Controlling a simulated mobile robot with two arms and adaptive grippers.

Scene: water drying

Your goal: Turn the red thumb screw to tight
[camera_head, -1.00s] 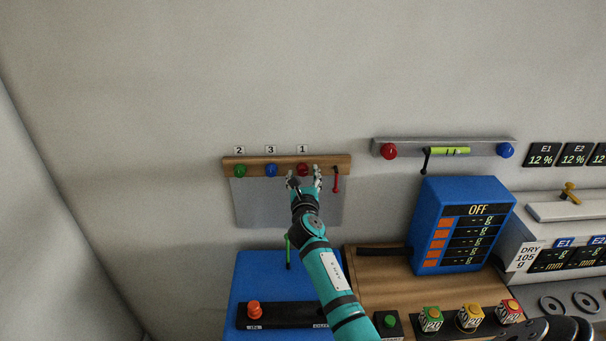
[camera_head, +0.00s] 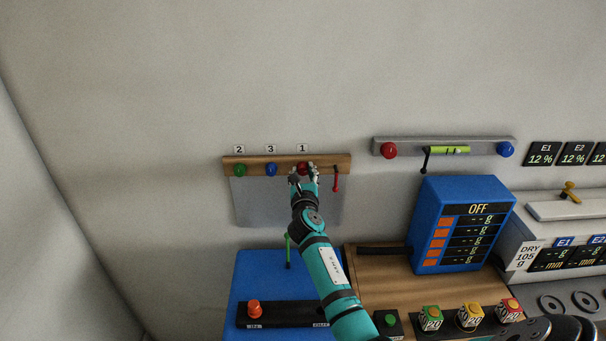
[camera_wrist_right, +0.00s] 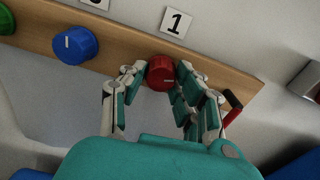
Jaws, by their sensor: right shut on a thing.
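The red thumb screw (camera_head: 302,167) sits on the wooden rail below the label 1. In the right wrist view the red screw (camera_wrist_right: 161,72) shows a short pale mark near its lower right, lying nearly level. My right gripper (camera_head: 305,173) reaches up to it from below. In that wrist view the fingers of my right gripper (camera_wrist_right: 159,78) are closed on the screw from both sides, and its lower front face stays visible between them. The fingers partly hide the screw in the head view. My left gripper is not in view.
A blue knob (camera_head: 271,170) and a green knob (camera_head: 240,171) sit left on the wooden rail (camera_head: 328,161). A red lever (camera_head: 336,180) hangs close to the right of my gripper. A grey bar (camera_head: 475,143) to the right carries another red knob (camera_head: 389,151) and a blue one.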

